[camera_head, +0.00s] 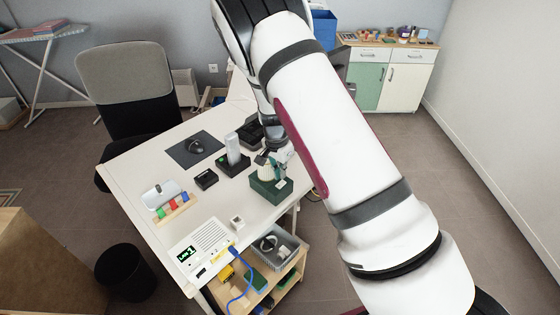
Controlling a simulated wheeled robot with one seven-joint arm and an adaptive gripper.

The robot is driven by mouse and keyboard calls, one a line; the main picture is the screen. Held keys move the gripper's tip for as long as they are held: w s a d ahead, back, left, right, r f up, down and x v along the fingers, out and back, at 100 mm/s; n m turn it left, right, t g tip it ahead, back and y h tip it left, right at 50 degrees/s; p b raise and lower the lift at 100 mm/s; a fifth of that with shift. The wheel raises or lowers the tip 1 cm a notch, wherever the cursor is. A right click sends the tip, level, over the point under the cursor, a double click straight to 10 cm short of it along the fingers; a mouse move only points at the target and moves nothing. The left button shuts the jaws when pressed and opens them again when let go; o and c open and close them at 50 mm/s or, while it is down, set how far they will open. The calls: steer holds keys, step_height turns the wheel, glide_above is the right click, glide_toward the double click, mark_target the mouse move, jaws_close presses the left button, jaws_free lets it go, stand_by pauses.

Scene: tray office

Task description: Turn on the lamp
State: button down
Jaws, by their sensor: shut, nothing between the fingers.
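The gripper is shut with nothing held. I cannot tell whether it touches the pale part. No switch or lit bulb can be made out. My arm hides part of the desk's far right side.
The white desk (155,183) holds a mouse mat (180,155), a pale handset on a black base (233,150), a small black box (206,179) and a white device (210,238) with a blue cable. A chair (125,80) stands behind. A low shelf (280,290) stands at the right front.

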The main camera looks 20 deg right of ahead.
steer(key=shift+w+f, duration=0.1)
steer(key=shift+f, duration=0.75)
steer(key=shift+d, duration=0.1)
